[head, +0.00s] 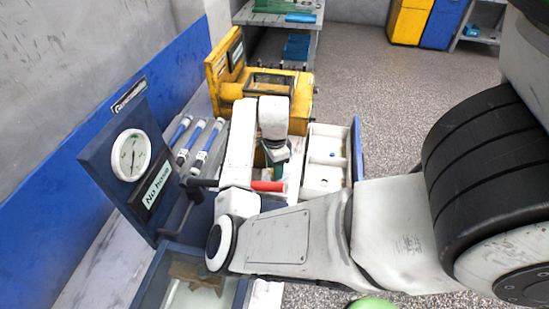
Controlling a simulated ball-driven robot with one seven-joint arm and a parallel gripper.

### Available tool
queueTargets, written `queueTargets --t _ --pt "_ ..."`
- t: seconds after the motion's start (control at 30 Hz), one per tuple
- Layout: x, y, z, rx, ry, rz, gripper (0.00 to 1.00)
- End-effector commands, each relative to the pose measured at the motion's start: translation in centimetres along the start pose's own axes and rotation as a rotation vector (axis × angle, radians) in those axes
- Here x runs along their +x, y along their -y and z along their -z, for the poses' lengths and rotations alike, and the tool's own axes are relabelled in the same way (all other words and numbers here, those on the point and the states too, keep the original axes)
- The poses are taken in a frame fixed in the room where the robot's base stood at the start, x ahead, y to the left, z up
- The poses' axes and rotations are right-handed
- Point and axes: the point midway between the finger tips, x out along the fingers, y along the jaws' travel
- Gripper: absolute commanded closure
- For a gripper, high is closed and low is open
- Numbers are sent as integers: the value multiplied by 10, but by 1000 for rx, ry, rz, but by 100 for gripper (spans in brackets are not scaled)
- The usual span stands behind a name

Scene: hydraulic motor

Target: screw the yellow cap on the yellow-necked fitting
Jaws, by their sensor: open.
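My gripper (276,152) points down at the end of my white arm, over the middle of the bench. Only its dark upper part shows clearly; the fingertips are small and partly hidden, and I see nothing held in it. Just below it is a green part (279,171), beside a red-handled lever (268,186). I cannot make out the yellow cap or the yellow-necked fitting; my forearm and wrist cover part of the bench there.
A white compartment tray (342,131) with small blue items stands right of my gripper. A gauge panel (131,155) reading "No hose" and blue-white cylinders (207,148) stand left. A yellow machine (288,84) is behind. The grey floor (375,85) at the back is open.

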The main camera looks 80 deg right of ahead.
Motion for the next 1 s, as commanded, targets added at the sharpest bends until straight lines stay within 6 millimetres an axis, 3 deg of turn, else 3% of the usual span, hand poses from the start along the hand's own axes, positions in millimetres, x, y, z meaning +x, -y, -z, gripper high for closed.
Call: queueTargets --t 0.17,0.57,1.0 --pt "-2 0 0 -169 -1 -1 57" --pt "-4 -1 1 -246 -3 -2 57" --pt "0 0 2 -904 -2 -2 57"
